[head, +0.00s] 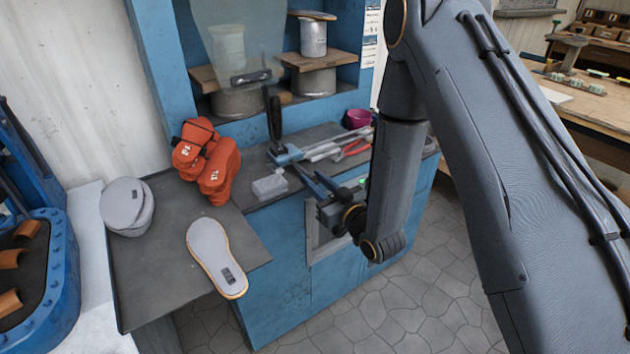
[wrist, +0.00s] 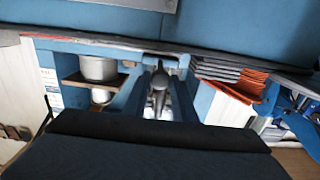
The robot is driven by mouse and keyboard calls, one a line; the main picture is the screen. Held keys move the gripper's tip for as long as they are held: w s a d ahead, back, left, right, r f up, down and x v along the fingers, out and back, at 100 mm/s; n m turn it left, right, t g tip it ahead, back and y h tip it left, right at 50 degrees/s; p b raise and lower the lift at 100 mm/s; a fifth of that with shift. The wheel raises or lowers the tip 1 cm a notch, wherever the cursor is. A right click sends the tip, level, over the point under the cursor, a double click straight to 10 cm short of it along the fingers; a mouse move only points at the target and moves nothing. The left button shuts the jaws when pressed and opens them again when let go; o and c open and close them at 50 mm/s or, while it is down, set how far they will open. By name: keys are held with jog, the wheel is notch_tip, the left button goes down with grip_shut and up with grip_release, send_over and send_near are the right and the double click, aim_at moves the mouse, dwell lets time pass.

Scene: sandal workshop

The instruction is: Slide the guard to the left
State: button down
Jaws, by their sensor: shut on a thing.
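The guard (head: 222,22) looks like a clear, greenish panel hanging in front of the left part of the blue alcove in the head view. A black handle (head: 250,77) is at its lower edge, with no finger on it. My gripper (head: 305,175) is low and to the right of the guard, by the front edge of the bench, apart from the handle. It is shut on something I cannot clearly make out. A wide dark block (wrist: 140,150) fills the bottom of the wrist view, very close. I cannot pick out the guard in the wrist view.
Red-orange pieces (head: 215,170), a grey block (head: 269,187) and a sole (head: 212,250) lie on the dark bench. A blue tool with grey bars (head: 287,155) sits close to my gripper. Grey cylinders (head: 313,38) stand in the alcove. Stacked sheets (wrist: 215,70) show in the wrist view.

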jog(key=shift+s+a, duration=0.2)
jog(key=shift+a, duration=0.05)
jog(key=c, duration=1.5)
grip_release()
jog(key=shift+a, duration=0.15)
jog(key=shift+d, duration=0.2)
jog(key=shift+s+d, duration=0.25)
jog(key=shift+d, duration=0.1)
jog(key=b+v, duration=0.1)
jog(key=v, duration=0.6)
jog(key=shift+a+b, duration=0.15)
jog(key=shift+b, duration=0.25)
